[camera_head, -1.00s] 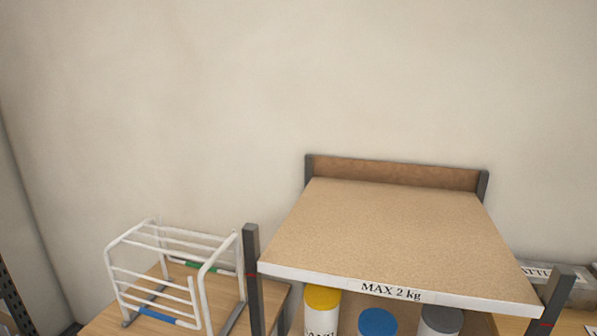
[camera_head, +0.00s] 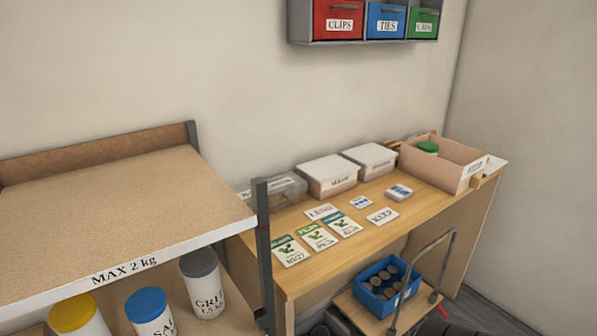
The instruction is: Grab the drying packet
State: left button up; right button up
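On the wooden desk (camera_head: 420,205) lie several flat packets and cards. A small white and blue packet (camera_head: 361,202) lies near the middle; its print is too small to read, so I cannot tell if it is the drying packet. A thicker white and blue item (camera_head: 398,192) lies to its right. Green and white seed packets (camera_head: 290,250) lie at the desk's front left, with a white card (camera_head: 383,216) to their right. Neither of my grippers is in view.
A shelf marked MAX 2 kg (camera_head: 110,215) stands at left, its top bare, with lidded canisters (camera_head: 203,290) below. White boxes (camera_head: 327,178) and a cardboard box (camera_head: 450,168) line the desk's back. A cart with a blue crate (camera_head: 372,300) stands in front. Drawers (camera_head: 387,22) hang above.

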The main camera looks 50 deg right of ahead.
aim_at(399, 192)
jog(key=z, duration=2.3)
jog(key=i+l+z, duration=0.3)
jog(key=i+l, duration=0.3)
jog(key=i, duration=0.1)
